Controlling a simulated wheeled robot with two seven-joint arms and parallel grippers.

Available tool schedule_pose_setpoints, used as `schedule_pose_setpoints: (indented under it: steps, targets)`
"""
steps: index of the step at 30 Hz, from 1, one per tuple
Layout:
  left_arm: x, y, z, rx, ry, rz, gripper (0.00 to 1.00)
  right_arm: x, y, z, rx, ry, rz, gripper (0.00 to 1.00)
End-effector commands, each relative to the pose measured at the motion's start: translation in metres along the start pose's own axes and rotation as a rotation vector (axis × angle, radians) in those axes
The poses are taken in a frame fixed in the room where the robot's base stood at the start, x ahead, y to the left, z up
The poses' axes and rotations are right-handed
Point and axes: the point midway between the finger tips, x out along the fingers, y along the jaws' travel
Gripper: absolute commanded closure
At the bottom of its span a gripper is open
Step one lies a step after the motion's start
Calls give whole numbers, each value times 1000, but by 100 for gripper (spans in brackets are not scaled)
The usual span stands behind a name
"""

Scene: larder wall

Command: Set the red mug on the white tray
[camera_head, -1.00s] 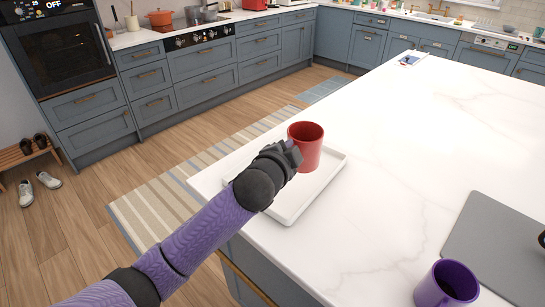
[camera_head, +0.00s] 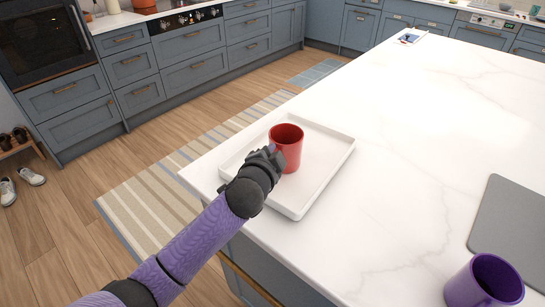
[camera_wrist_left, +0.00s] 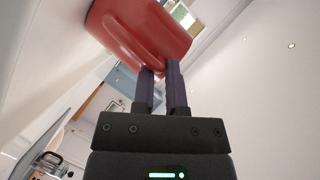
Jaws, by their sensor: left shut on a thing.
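The red mug (camera_head: 288,146) is upright over the middle of the white tray (camera_head: 309,195), which lies at the near left corner of the marble island. I cannot tell whether the mug's base touches the tray. My left gripper (camera_head: 272,156) is shut on the mug at its near left side. In the left wrist view, the fingers (camera_wrist_left: 162,75) meet the red mug (camera_wrist_left: 138,32) at its handle. My right gripper is not in view.
A purple mug (camera_head: 484,283) stands at the lower right of the island, beside a grey mat (camera_head: 515,228). The white countertop (camera_head: 410,130) right of the tray is clear. A small card-like item (camera_head: 409,38) lies at the far edge.

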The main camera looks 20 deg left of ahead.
Motion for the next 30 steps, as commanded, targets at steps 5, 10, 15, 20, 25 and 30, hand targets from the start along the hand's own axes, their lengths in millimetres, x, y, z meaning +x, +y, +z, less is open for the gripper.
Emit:
schedule_pose_setpoints:
  steps: [5,10,15,20,25,30]
  targets:
    - [0,-2,-1,0,2,-3,100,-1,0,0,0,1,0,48]
    - [0,1,0,0,0,-1,65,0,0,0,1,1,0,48]
    - [0,0,0,0,0,-1,48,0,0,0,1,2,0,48]
    - [0,0,0,0,0,-1,48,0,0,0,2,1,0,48]
    - [-14,-3,-2,1,0,1,48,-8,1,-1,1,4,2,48]
    - [-58,-4,-3,-1,1,2,48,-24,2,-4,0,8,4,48]
